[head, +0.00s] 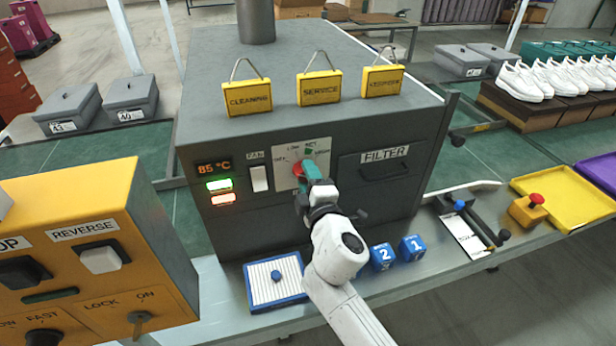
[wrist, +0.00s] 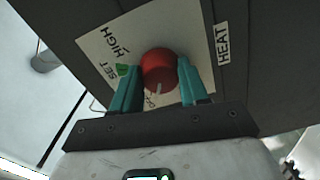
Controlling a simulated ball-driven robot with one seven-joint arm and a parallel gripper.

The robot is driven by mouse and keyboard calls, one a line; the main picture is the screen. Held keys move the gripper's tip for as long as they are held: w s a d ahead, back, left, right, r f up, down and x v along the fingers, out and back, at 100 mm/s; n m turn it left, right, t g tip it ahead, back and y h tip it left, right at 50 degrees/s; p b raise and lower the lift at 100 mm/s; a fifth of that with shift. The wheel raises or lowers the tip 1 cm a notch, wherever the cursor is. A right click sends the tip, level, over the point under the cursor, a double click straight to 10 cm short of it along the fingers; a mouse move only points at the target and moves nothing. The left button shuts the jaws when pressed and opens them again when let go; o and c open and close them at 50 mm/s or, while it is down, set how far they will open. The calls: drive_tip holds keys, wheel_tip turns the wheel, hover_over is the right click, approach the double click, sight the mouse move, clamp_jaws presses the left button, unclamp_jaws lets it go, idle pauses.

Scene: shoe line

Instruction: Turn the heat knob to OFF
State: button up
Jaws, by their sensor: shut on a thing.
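The red heat knob (head: 298,169) sits on a white dial plate (head: 289,154) on the front of the grey machine. My gripper (head: 306,172) reaches it from the front and hides part of it. In the wrist view the knob (wrist: 159,64) lies between the two teal fingers of my gripper (wrist: 158,82), which are shut on its sides. A white pointer line on the knob points down in that view, towards a partly hidden label that seems to read OFF. The SET and HIGH labels and a green mark are on the plate's other side.
A lit display (head: 212,166) reads 85 °C, beside a white FAN switch (head: 259,179). The FILTER drawer handle (head: 385,170) is to the right. Below stand a blue-rimmed tray (head: 251,296) and blue numbered blocks (head: 382,256). A yellow control box (head: 95,235) is at left.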

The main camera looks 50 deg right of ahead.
idle(0.4)
drive_tip(key=o, duration=1.1)
drive_tip(key=shift+c, duration=0.2)
drive_tip(key=b+v, duration=0.3)
drive_tip(key=v, duration=0.7)
drive_tip(key=shift+s+a, duration=0.3)
